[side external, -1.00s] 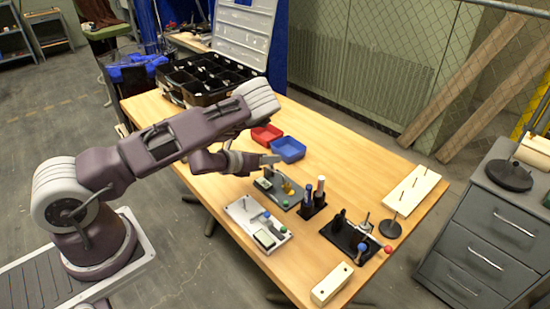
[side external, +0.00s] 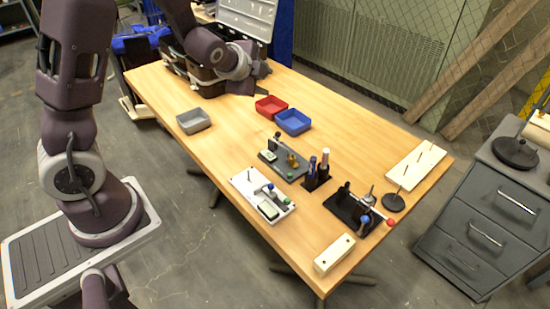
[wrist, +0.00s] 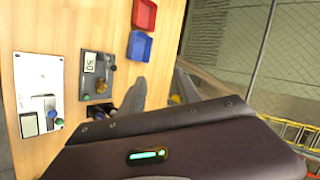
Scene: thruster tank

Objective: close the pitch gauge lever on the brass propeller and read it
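The small brass propeller (side external: 292,160) sits on a dark grey gauge plate (side external: 283,172) with a small display, a green knob and a dark upright part. I cannot tell the lever's position. In the wrist view this plate (wrist: 97,92) shows a display (wrist: 90,62) with sideways digits that look like 50, though this is uncertain. My gripper (side external: 262,72) is over the far end of the table by the black organizer case, well away from the gauge. In the wrist view its two grey fingers (wrist: 160,85) stand apart, with no held thing visible.
A white plate (side external: 250,185) with a display stands in front of the gauge. A pen holder (side external: 316,180) and a black fixture (side external: 345,208) stand to its right. Red (side external: 271,106), blue (side external: 293,122) and grey (side external: 194,121) bins lie behind.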

